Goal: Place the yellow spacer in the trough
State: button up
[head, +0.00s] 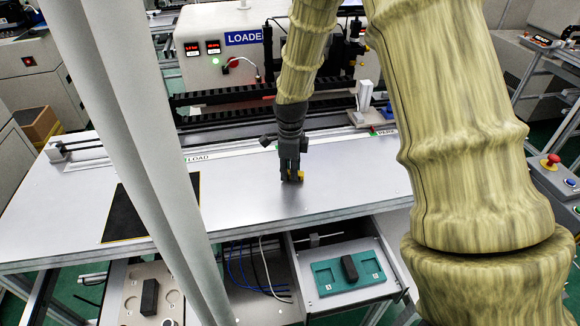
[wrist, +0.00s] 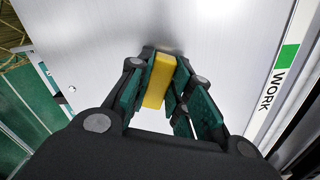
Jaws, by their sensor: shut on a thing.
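The yellow spacer (head: 300,176) is a small block between the fingers of my gripper (head: 290,178), just above or touching the bare metal table top; I cannot tell which. In the wrist view the yellow spacer (wrist: 158,82) is a long bar gripped between the green-padded fingers of my gripper (wrist: 160,72). The fingers hide part of the spacer in the head view. I cannot tell for sure which fixture is the trough.
The metal table (head: 340,180) is clear around my gripper. A black mat (head: 125,215) lies at left. Below the front edge are a teal plate (head: 325,277) holding a dark block and a beige tray (head: 130,298) with another. A rail unit (head: 230,115) runs behind.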

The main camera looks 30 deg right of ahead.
jog(key=shift+f, duration=0.25)
jog(key=o, duration=0.9)
jog(key=shift+f+b, duration=0.1)
jog(key=shift+b, duration=0.35)
